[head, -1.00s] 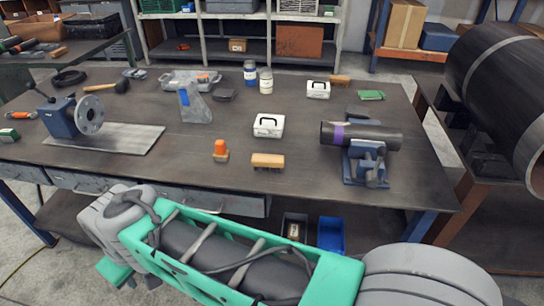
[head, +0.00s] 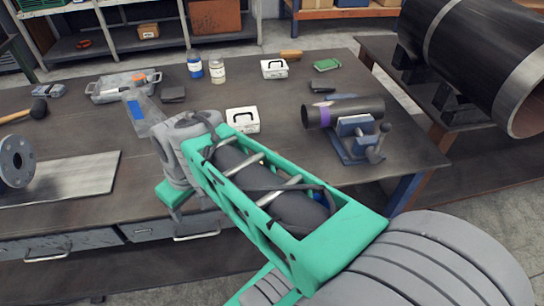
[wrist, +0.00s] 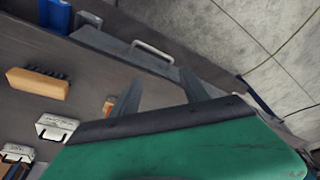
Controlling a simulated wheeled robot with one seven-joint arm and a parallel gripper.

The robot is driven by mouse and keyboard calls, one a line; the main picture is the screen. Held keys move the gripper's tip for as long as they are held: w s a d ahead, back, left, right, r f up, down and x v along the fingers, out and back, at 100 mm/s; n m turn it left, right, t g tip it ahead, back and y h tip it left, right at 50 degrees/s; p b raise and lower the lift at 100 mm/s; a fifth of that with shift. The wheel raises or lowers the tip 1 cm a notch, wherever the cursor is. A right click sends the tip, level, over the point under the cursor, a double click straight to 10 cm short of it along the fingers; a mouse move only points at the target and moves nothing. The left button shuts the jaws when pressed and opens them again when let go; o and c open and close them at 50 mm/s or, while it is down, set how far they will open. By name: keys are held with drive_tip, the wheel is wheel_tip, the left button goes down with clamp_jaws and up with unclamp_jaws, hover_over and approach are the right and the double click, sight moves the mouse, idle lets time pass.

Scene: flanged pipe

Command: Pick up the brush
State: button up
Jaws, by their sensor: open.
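The brush (wrist: 38,83), a wooden block with dark bristles along one side, lies on the workbench at the left of the wrist view. In the head view this front brush is hidden behind my arm. My gripper (wrist: 160,85) shows in the wrist view with its two grey fingers apart and nothing between them. It is well to the right of the brush in that view, apart from it. Another wooden-backed piece (head: 291,54), perhaps a second brush, lies at the back of the bench.
White cases (head: 242,120) (head: 275,69) and a blue clamp stand (head: 354,139) holding a dark pipe (head: 344,112) are on the bench (head: 300,185). An orange item (wrist: 108,105) is partly covered by my gripper. A drawer handle (wrist: 153,50) juts from the bench front.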

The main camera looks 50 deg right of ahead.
drive_tip(key=shift+o, duration=1)
drive_tip(key=w+d+r+n+y+p, duration=0.1)
drive_tip(key=w+d+r+n, duration=0.1)
drive_tip(key=w+d, duration=0.3)
drive_tip(key=d+n, duration=0.1)
drive_tip(key=d, duration=0.3)
drive_tip(key=shift+w+d+n+g+p, duration=0.2)
drive_tip(key=shift+w+n+g+p, duration=0.1)
drive_tip(key=shift+g+p, duration=0.1)
drive_tip(key=s+d+n, duration=0.1)
drive_tip(key=d+n, duration=0.1)
drive_tip(key=d, duration=0.4)
drive_tip(key=s+d+f+n+y+p, duration=0.1)
drive_tip(key=d+n, duration=0.1)
drive_tip(key=d, duration=0.4)
drive_tip(key=s+d+f+n+y+p, duration=0.1)
drive_tip(key=d+n, duration=0.1)
drive_tip(key=d, duration=0.4)
drive_tip(key=shift+s+d, duration=0.4)
drive_tip(key=shift+n+y, duration=0.3)
drive_tip(key=x, duration=0.7)
drive_tip(key=shift+d+f, duration=0.1)
drive_tip(key=shift+d, duration=0.2)
drive_tip(key=shift+f, duration=0.35)
drive_tip(key=shift+f+b, duration=0.25)
drive_tip(key=shift+b, duration=0.05)
clamp_jaws()
